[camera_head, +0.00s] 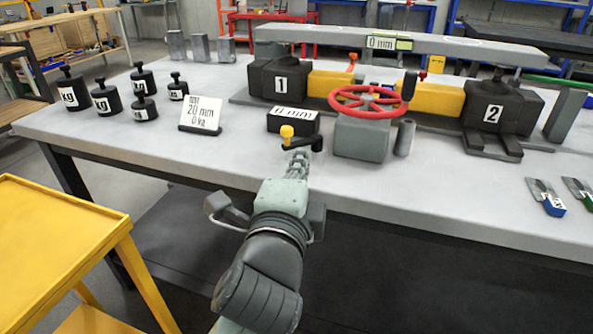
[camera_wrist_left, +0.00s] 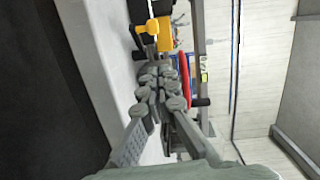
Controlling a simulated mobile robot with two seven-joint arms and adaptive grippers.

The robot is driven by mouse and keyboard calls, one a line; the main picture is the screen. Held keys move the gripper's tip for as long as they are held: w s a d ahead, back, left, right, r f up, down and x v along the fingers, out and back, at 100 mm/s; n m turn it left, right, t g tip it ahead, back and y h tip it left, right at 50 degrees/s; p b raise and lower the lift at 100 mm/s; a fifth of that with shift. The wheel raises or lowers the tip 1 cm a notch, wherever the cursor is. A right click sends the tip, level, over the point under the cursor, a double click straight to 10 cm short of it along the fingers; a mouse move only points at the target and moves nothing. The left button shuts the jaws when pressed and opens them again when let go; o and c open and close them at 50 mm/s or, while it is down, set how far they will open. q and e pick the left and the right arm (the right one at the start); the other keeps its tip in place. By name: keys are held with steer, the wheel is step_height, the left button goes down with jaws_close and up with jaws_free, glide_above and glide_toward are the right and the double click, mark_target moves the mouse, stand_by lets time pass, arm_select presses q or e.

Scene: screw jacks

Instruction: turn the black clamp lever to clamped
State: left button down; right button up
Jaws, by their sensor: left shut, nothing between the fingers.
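The black clamp lever (camera_head: 307,141) has a yellow knob (camera_head: 287,132) on its left end and stands near the table's front edge, left of the red handwheel (camera_head: 368,100). My left gripper (camera_head: 299,155) is shut and empty, with its fingertips just in front of the lever. They hide part of the lever, and I cannot tell if they touch it. In the left wrist view the shut fingers (camera_wrist_left: 153,67) point toward the yellow knob (camera_wrist_left: 152,27), which lies beyond the tips. My right gripper is not in view.
Jacks 1 (camera_head: 280,85) and 2 (camera_head: 493,114) stand under a grey beam (camera_head: 440,45). A card (camera_head: 200,115) and several black weights (camera_head: 105,98) are left. The front table strip is mostly clear.

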mark_target(296, 144)
arm_select(q)
steer(key=w, duration=0.4)
steer(key=shift+d, duration=0.3)
steer(key=shift+w+a+f, duration=0.15)
steer(key=shift+w+a, duration=0.6)
steer(key=shift+w, duration=0.2)
steer(key=shift+w+a+f, duration=0.1)
steer(key=shift+w+a, duration=0.3)
steer(key=shift+w, duration=0.2)
steer(key=shift+a, duration=0.15)
